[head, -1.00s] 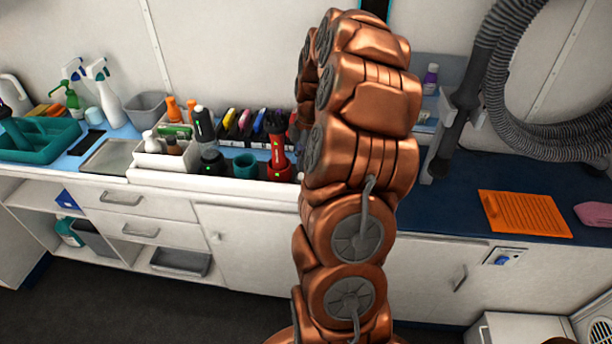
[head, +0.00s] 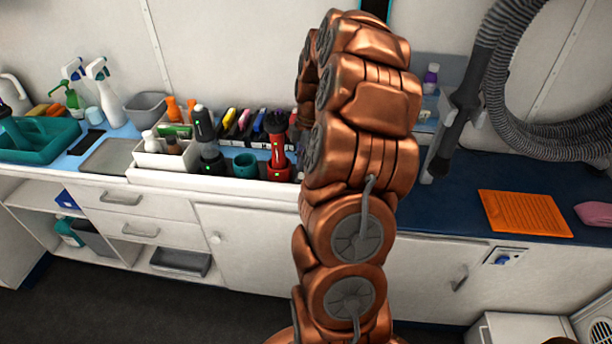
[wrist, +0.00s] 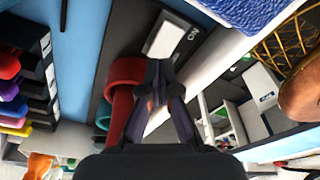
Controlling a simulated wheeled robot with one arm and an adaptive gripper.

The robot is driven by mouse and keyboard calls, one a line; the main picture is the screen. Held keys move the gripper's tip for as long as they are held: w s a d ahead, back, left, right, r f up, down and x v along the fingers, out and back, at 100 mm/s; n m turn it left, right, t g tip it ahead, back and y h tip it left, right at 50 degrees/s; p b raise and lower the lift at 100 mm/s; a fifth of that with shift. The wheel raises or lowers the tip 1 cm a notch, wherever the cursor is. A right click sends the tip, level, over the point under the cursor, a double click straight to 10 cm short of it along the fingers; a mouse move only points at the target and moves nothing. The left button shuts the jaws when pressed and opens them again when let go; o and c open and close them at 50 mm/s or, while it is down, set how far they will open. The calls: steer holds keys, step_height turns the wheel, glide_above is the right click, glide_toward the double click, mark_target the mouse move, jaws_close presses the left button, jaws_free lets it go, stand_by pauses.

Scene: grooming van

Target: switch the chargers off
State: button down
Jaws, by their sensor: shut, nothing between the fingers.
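In the wrist view my gripper (wrist: 160,72) is shut and empty. Its fingertips appear just below a white rocker-like piece (wrist: 163,38) on a dark strip (wrist: 125,38), beside lettering that seems to read "ON" upside down. I cannot tell whether they touch it. A red ring-shaped holder (wrist: 122,72) is left of the fingers. In the head view a dark clipper (head: 204,126) and a red clipper (head: 276,146) stand upright at the counter's front, each with a green light. A teal cup (head: 245,166) stands between them. My arm hides the gripper there.
A white caddy (head: 160,160) with bottles stands left of the dark clipper. Coloured items in a dark rack (head: 240,125) stand behind. A grey hose (head: 500,100) hangs at the right. An orange mat (head: 525,213) lies on the dark blue counter, which has free room.

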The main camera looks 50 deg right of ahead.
steer(key=shift+f+b, duration=0.65)
steer(key=shift+f, duration=0.6)
stand_by(0.8)
steer(key=shift+r+p, duration=0.35)
steer(key=shift+r, duration=3.2)
